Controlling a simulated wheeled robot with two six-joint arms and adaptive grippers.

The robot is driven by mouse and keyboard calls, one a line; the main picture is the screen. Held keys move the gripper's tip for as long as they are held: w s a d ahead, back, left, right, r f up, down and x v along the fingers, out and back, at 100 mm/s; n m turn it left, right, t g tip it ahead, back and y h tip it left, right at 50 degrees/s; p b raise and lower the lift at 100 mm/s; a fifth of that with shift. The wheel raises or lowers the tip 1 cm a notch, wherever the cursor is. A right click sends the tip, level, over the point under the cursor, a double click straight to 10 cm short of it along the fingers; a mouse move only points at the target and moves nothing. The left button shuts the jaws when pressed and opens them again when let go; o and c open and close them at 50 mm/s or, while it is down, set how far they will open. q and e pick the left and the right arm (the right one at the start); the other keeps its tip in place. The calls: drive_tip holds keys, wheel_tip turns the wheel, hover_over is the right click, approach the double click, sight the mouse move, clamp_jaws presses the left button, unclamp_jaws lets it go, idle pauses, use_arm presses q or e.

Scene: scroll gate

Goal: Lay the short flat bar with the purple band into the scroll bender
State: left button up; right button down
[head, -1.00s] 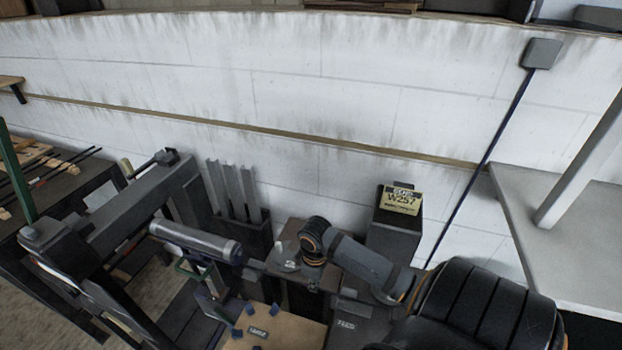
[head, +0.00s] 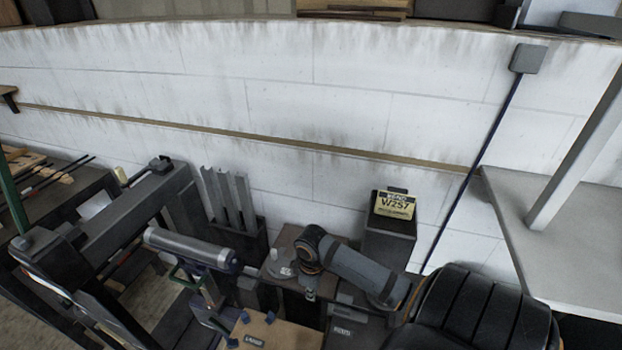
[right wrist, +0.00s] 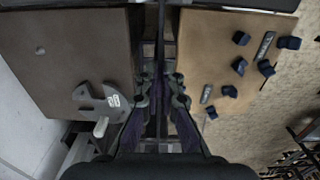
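My right gripper (right wrist: 160,88) is in the middle of the right wrist view, its two fingers close together. A thin dark upright strip shows between them; I cannot tell whether it is a held bar or background. I cannot make out the purple-banded bar. My left gripper is not in view.
A wooden board (head: 287,339) with dark blue blocks and labels lies close to the gripper. A dark frame with a silver roller (head: 190,248) stands to its left.

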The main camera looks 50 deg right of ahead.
drive_tip(key=shift+s+a+f, duration=0.2)
drive_tip(key=shift+s+f, duration=0.05)
drive_tip(key=shift+f, duration=0.4)
drive_tip(key=c, duration=1.4)
unclamp_jaws()
drive_tip(key=shift+w+r, duration=0.1)
drive_tip(key=shift+w, duration=0.1)
drive_tip(key=shift+c, duration=0.2)
drive_tip(key=shift+r, duration=0.1)
wheel_tip(320, 180, up, 12)
drive_tip(key=shift+a, duration=0.45)
